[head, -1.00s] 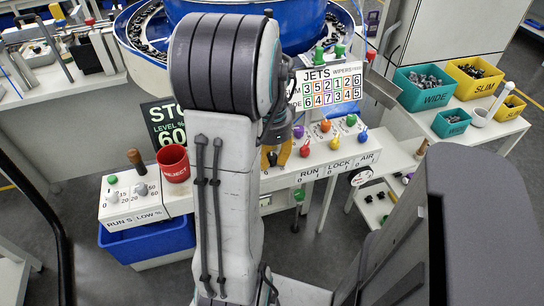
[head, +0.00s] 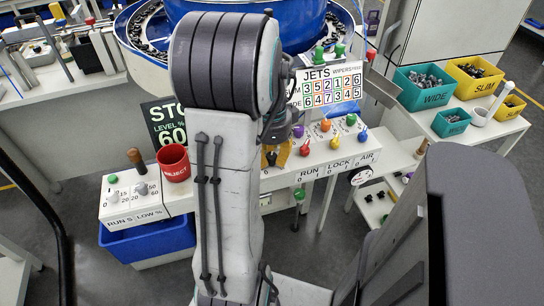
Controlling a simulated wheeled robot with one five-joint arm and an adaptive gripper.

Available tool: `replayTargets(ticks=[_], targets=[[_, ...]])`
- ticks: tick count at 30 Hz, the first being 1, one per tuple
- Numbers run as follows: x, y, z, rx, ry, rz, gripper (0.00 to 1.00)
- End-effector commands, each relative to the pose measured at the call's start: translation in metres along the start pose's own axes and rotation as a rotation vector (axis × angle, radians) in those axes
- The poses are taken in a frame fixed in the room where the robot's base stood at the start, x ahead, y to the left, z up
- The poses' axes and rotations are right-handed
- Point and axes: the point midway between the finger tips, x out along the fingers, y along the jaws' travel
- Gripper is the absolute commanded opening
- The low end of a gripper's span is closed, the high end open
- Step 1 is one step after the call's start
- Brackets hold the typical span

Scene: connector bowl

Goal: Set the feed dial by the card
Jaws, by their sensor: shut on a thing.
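The JETS card (head: 331,86) stands upright behind the white control panel, with rows of coloured numbers. My gripper (head: 276,157) is over the panel left of the coloured knobs, mostly hidden by my arm. Its yellow finger shows beside a dark knob (head: 271,159), and it is shut on that knob. I cannot read that knob's label or setting. The RUN S dial (head: 113,194) and LOW % dial (head: 141,187) are on the panel's left end. A STOP sign (head: 165,124) reading LEVEL % 60 stands behind, partly covered.
The panel's right part holds a purple knob (head: 298,131) and several others above RUN, LOCK and AIR. A red REJECT cup (head: 174,164) stands left of my arm. The blue bowl (head: 330,25) is behind. Teal WIDE and yellow SLIM bins (head: 473,70) are on the right table.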

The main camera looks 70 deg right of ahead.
Motion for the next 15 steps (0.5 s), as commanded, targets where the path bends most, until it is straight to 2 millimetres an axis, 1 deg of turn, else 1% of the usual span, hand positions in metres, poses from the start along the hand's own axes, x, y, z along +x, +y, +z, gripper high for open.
replayTargets(ticks=[1,9,15], targets=[[0.0024,0.0028,0.0021,-0.004,-0.003,0.012,0.28],[0.0010,0.0011,0.0009,-0.003,-0.001,0.005,0.51],[0.0002,0.0000,0.0003,-0.002,0.000,0.000,0.51]])
